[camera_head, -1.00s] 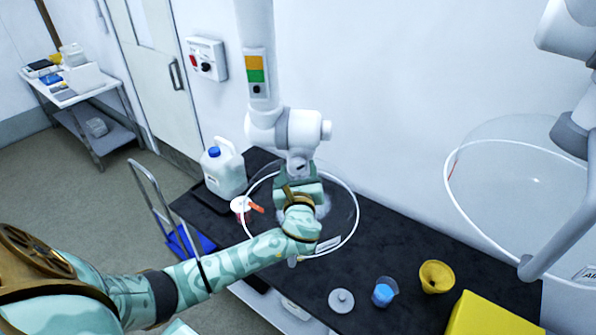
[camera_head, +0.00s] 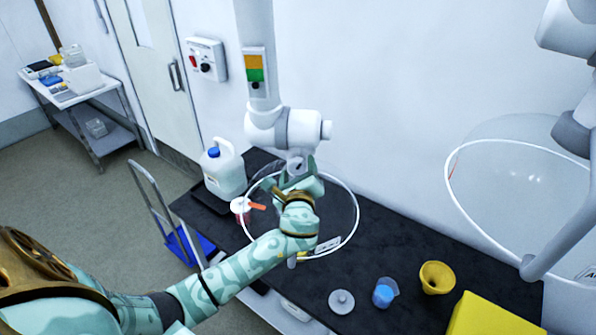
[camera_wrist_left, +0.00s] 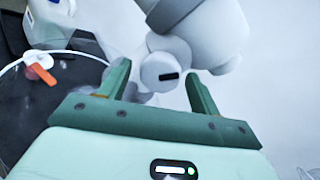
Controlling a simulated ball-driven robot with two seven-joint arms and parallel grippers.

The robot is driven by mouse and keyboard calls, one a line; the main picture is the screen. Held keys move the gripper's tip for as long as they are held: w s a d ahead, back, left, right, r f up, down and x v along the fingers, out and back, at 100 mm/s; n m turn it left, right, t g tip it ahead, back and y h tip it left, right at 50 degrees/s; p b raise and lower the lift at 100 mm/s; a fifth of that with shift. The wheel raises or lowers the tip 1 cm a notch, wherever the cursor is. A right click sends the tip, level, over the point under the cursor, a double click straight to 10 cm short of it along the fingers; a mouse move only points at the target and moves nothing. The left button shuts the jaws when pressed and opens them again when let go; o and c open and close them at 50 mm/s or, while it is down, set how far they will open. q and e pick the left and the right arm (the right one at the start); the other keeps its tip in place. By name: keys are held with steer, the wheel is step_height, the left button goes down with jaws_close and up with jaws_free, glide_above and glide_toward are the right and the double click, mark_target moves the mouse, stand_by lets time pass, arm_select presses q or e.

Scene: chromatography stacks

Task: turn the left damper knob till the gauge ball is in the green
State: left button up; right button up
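The left extraction arm hangs in front of the wall. Its gauge panel (camera_head: 255,68) is orange above green; I cannot make out the ball. A white round knob with a black mark (camera_wrist_left: 162,72) sits on the arm's lower joint in the left wrist view; it also shows, partly hidden, in the head view (camera_head: 298,165). My left gripper (camera_wrist_left: 158,84) is open, its green fingers apart on either side of the knob in the picture. I cannot tell whether they touch it. In the head view my left gripper (camera_head: 294,177) is at the joint, above the hood. My right gripper is not in view.
The clear left hood (camera_head: 357,205) with a white rim surrounds my wrist in the picture; an orange handle (camera_head: 257,207) is at its left. A jug (camera_head: 223,172), blue-filled beaker (camera_head: 385,292) and yellow funnel (camera_head: 436,278) stand on the dark bench. A second hood (camera_head: 450,200) is right.

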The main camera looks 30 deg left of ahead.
arm_select(q)
steer(key=b+v, duration=0.2)
steer(key=v, duration=1.4)
steer(key=shift+s+d, duration=0.1)
steer(key=shift+d, duration=0.05)
